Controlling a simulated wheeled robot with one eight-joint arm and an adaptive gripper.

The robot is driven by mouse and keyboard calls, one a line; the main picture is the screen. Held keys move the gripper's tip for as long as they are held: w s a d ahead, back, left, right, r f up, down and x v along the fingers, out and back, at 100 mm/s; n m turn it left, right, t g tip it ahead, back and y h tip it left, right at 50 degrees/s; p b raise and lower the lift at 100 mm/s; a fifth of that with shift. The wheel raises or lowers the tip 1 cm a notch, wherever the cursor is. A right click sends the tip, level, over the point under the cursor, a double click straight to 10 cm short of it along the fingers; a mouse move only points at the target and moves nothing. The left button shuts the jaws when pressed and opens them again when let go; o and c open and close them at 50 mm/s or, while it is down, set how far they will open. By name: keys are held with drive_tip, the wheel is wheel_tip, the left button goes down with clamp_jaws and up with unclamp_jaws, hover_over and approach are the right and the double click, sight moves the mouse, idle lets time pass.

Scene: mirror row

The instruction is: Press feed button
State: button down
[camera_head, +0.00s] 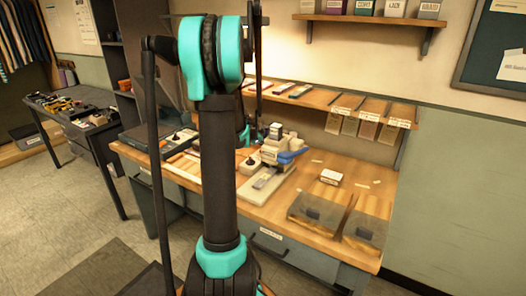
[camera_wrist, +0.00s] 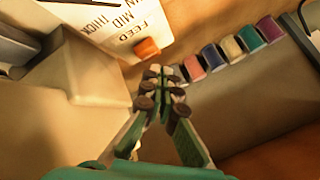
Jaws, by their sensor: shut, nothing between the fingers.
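The feed button (camera_wrist: 146,48) is a small orange block on a pale panel (camera_wrist: 105,22) lettered FEED, MID and THICK, in the wrist view. My gripper (camera_wrist: 161,70) is shut and empty. Its fingertips are just below and right of the button in the picture; I cannot tell whether they touch it. In the head view a pale machine with a blue part (camera_head: 272,160) stands on the wooden bench (camera_head: 312,180). The button cannot be made out there.
Coloured spools (camera_wrist: 232,46) stand in a row right of the fingertips in the wrist view. A beige housing (camera_wrist: 85,70) rises on the left. On the bench are a small white box (camera_head: 331,177) and grey blocks (camera_head: 318,212). A shelf (camera_head: 325,102) hangs above.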

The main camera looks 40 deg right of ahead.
drive_tip(key=shift+r, duration=0.15)
drive_tip(key=shift+r, duration=2.35)
